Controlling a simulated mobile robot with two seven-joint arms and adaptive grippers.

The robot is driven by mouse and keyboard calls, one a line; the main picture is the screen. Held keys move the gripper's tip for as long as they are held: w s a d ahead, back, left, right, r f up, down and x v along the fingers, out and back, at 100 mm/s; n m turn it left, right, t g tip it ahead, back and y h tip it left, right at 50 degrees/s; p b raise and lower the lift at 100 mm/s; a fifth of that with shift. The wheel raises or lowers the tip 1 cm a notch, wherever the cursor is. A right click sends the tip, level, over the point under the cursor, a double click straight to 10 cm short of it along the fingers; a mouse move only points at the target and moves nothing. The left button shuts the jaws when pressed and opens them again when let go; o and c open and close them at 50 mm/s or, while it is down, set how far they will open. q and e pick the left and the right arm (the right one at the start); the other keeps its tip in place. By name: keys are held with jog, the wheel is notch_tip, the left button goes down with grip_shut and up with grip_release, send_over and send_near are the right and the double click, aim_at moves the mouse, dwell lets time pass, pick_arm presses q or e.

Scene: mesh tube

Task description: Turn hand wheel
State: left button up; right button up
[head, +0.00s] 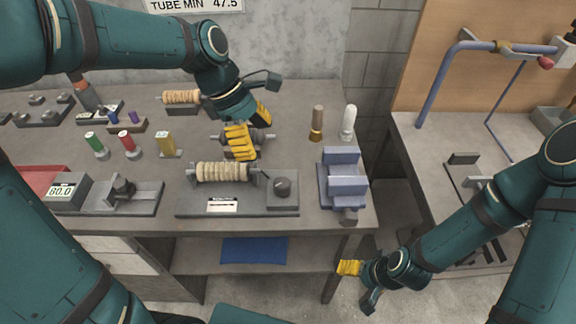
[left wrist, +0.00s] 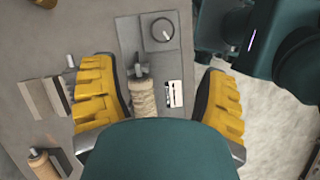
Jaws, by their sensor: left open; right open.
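A round dark knob (head: 282,186) with a light pointer line sits at the right end of a grey fixture (head: 190,205); the knob also shows in the left wrist view (left wrist: 162,30). A cream ribbed roller (head: 222,172) lies in the fixture, left of the knob. No separate hand wheel is clearly told apart. My left gripper (head: 252,127) is open and empty, above the bench just behind the roller. In the left wrist view its yellow fingers (left wrist: 158,72) stand apart on either side of the roller's end. My right gripper (head: 358,282) is open and empty, low beside the bench's front right.
Coloured bottles (head: 128,146) and a display box (head: 62,190) are at the left. A second bench (head: 420,140) stands right, across a floor gap.

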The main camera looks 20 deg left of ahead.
aim_at(281, 183)
pick_arm(q)
jog(key=b+x, duration=0.2)
jog(key=x, duration=0.5)
jog(key=b+x, duration=0.2)
jog(key=x, duration=0.4)
jog(key=shift+s+d+f, duration=0.2)
jog(key=shift+f, duration=0.1)
jog(key=c, duration=1.2)
